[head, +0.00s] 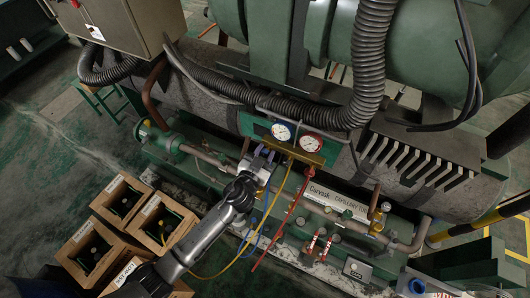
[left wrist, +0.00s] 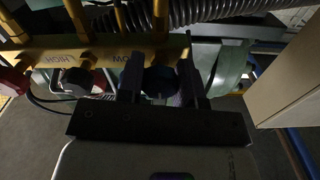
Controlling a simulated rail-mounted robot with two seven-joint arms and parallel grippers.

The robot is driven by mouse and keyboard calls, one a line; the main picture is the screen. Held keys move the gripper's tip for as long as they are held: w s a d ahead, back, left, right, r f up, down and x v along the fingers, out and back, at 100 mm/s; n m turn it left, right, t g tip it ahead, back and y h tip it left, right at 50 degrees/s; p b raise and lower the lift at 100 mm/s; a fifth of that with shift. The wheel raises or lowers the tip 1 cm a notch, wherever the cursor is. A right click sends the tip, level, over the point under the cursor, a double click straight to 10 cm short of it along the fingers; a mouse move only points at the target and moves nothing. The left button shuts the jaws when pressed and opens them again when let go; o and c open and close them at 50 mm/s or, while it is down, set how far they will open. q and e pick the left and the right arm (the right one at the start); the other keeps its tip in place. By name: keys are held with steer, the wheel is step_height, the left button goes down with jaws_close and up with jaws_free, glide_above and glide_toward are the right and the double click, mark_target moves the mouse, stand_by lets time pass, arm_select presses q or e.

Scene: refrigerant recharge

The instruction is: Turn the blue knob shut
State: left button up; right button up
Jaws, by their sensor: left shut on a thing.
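The blue knob (left wrist: 160,84) looks dark blue in the left wrist view, below the brass manifold bar (left wrist: 100,54). My left gripper (left wrist: 160,76) has one finger on each side of the knob and is shut on it. In the head view my left gripper (head: 264,154) reaches the left end of the manifold, just below the blue-rimmed gauge (head: 281,131). The knob is hidden there by the gripper. How far the knob is turned cannot be told. My right gripper is not in view.
A red-rimmed gauge (head: 311,142) sits beside the blue one. A yellow hose (head: 262,222) and a red hose (head: 282,222) hang below the manifold. A dark knob (left wrist: 78,80) is beside the gripper. Wooden crates (head: 122,199) stand at lower left.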

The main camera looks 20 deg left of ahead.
arm_select(q)
steer(key=m, duration=0.4)
steer(key=shift+m, duration=0.3)
steer(key=m, duration=0.4)
steer(key=shift+a+r+m+p, duration=0.1)
steer(key=shift+m+p, duration=0.2)
steer(key=m, duration=0.5)
steer(key=shift+p, duration=0.35)
steer(key=shift+m, duration=2.3)
steer(key=o, duration=0.9)
